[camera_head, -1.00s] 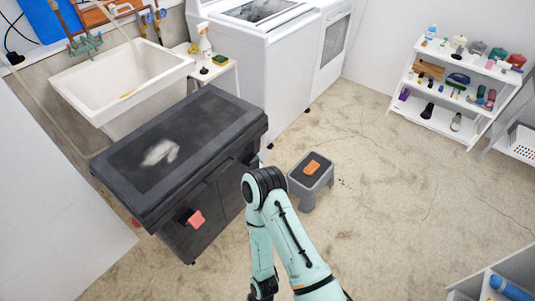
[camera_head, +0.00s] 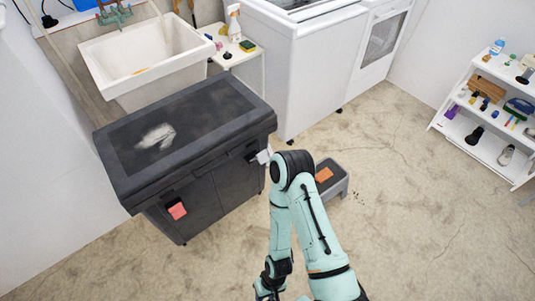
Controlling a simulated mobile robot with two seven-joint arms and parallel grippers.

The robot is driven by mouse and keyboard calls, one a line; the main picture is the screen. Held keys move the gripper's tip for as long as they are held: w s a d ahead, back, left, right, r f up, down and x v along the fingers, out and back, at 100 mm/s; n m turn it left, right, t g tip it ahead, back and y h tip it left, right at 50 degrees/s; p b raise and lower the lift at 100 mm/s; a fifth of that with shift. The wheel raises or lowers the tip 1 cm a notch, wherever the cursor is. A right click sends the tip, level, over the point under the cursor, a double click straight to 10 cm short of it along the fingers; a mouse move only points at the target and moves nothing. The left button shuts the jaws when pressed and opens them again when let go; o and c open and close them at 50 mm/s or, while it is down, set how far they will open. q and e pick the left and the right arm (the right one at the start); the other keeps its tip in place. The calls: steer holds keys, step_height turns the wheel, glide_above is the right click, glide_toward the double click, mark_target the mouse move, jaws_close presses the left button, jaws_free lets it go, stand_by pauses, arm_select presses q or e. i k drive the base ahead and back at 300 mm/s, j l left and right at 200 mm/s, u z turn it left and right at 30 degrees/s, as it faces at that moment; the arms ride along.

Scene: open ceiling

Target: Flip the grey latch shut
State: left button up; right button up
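A dark grey chest with a worn, dusty lid (camera_head: 215,97) stands left of centre, its lid down. A small light grey piece (camera_head: 263,156) sticks out at its right front corner; it may be the grey latch, but it is too small to tell its position. A pink-red piece (camera_head: 177,210) is on the chest's front at the left. One mint arm of mine, seemingly the right, rises from the bottom, bends near the light grey piece and folds back down. Its dark gripper end (camera_head: 268,291) is cut by the bottom edge, so its fingers are unclear. My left gripper is out of view.
A grey step stool (camera_head: 336,186) with an orange item stands behind my arm's elbow. A white sink (camera_head: 118,78), a small side table (camera_head: 242,58) and white machines (camera_head: 305,75) line the back. A white shelf (camera_head: 461,135) stands right.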

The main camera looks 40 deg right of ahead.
mark_target(262, 157)
steer(key=l, duration=0.4)
steer(key=k+l+u, duration=0.15)
steer(key=l, duration=0.7)
steer(key=k+l+u, duration=0.1)
steer(key=l, duration=0.3)
steer(key=k+l+u, duration=0.1)
steer(key=l, duration=0.3)
steer(key=k+l, duration=0.1)
steer(key=l, duration=0.3)
steer(key=k+l+u, duration=0.1)
steer(key=l, duration=0.3)
steer(key=k+l, duration=0.1)
steer(key=l, duration=0.3)
steer(key=k+l+u, duration=0.3)
steer(key=k+l, duration=0.4)
steer(key=k+l+u, duration=0.1)
steer(key=k, duration=0.55)
steer(key=k+l, duration=0.1)
steer(key=k, duration=0.5)
steer(key=i+j+z, duration=0.45)
steer(key=i+j, duration=0.15)
steer(key=i, duration=0.4)
steer(key=i+j+z, duration=0.45)
steer(key=i+j, duration=0.45)
steer(key=i, duration=0.05)
